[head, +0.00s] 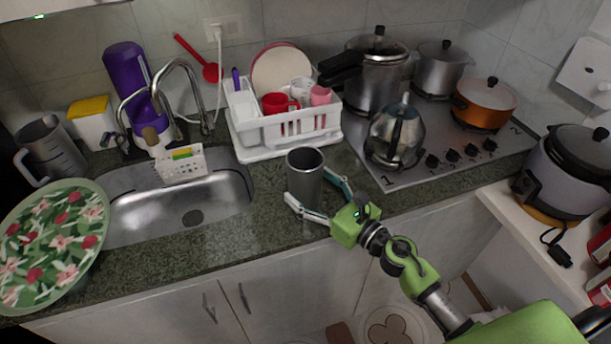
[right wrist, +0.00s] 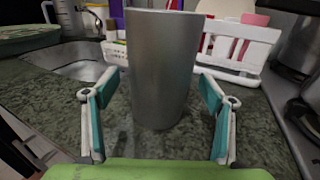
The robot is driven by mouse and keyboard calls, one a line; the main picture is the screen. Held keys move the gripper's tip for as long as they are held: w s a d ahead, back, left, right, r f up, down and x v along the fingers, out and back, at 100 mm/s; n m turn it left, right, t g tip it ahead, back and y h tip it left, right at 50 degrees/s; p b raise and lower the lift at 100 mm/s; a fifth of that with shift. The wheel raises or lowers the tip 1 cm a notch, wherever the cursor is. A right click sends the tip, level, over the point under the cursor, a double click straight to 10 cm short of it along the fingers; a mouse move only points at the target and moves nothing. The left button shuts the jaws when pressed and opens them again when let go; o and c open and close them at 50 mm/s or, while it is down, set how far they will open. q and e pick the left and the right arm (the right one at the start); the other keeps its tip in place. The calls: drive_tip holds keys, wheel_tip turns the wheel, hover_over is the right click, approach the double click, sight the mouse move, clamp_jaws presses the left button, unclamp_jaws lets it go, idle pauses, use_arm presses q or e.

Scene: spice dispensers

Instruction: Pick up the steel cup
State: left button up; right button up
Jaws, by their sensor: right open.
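The steel cup (head: 304,181) is a tall grey metal tumbler standing upright on the counter, in front of the dish rack. My right gripper (head: 314,200) is open, with a finger on each side of the cup. In the right wrist view the cup (right wrist: 163,66) stands upright between the open fingers of the gripper (right wrist: 157,95). Gaps show between the fingers and the cup on both sides there. My left gripper is not in view.
The white dish rack (head: 288,127) stands behind the cup. The sink (head: 215,195) is to the left. The gas stove (head: 412,177) with a kettle (head: 396,137) and pots is to the right. A floral plate (head: 52,245) lies far left. The counter around the cup is clear.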

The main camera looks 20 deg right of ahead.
drive_tip(key=shift+x, duration=1.15)
drive_tip(key=shift+f, duration=0.1)
drive_tip(key=shift+s, duration=0.1)
drive_tip(key=c, duration=1.3)
drive_tip(key=shift+c, duration=0.5)
drive_tip(key=shift+r, duration=0.3)
